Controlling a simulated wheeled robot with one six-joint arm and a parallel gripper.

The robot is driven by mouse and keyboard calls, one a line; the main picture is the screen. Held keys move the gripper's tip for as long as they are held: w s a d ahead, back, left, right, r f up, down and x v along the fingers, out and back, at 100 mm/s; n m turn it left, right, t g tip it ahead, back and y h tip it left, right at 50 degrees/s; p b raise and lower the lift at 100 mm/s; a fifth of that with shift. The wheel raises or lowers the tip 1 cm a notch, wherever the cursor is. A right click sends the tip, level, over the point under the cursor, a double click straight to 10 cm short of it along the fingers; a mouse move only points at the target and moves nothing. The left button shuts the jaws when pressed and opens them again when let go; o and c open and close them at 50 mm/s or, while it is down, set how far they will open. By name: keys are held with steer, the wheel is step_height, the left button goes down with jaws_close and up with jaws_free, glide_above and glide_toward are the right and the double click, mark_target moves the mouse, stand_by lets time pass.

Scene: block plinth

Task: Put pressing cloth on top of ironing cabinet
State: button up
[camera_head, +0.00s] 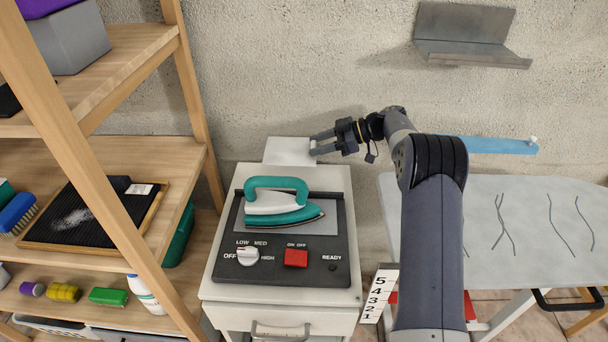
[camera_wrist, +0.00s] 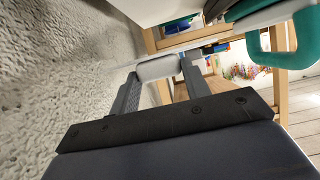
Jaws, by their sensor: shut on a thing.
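The pressing cloth (camera_head: 288,151) is a pale, flat piece at the back edge of the ironing cabinet (camera_head: 281,318), close to the wall. My gripper (camera_head: 315,144) comes in from the right and is shut on the cloth's right side. In the wrist view a white, rounded part of the cloth (camera_wrist: 158,68) sits between my two fingers. The cabinet is white, with a teal and white iron (camera_head: 284,206) on its top, behind a dark control panel. I cannot tell whether the cloth touches the cabinet top.
A wooden shelf (camera_head: 170,150) with brushes and boxes stands close on the left. An ironing board (camera_head: 500,225) is on the right, with a blue strip (camera_head: 490,145) behind it. A metal wall bracket (camera_head: 465,45) hangs above. The rough wall is close behind my gripper.

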mark_target(319, 174)
step_height(319, 174, down, 8)
steer(key=shift+r, duration=0.1)
stand_by(0.4)
steer(key=o, duration=1)
steer(key=shift+f, duration=0.2)
steer(key=shift+d+r, duration=0.15)
steer(key=shift+r, duration=0.1)
steer(key=v, duration=0.7)
steer(key=shift+d, duration=0.1)
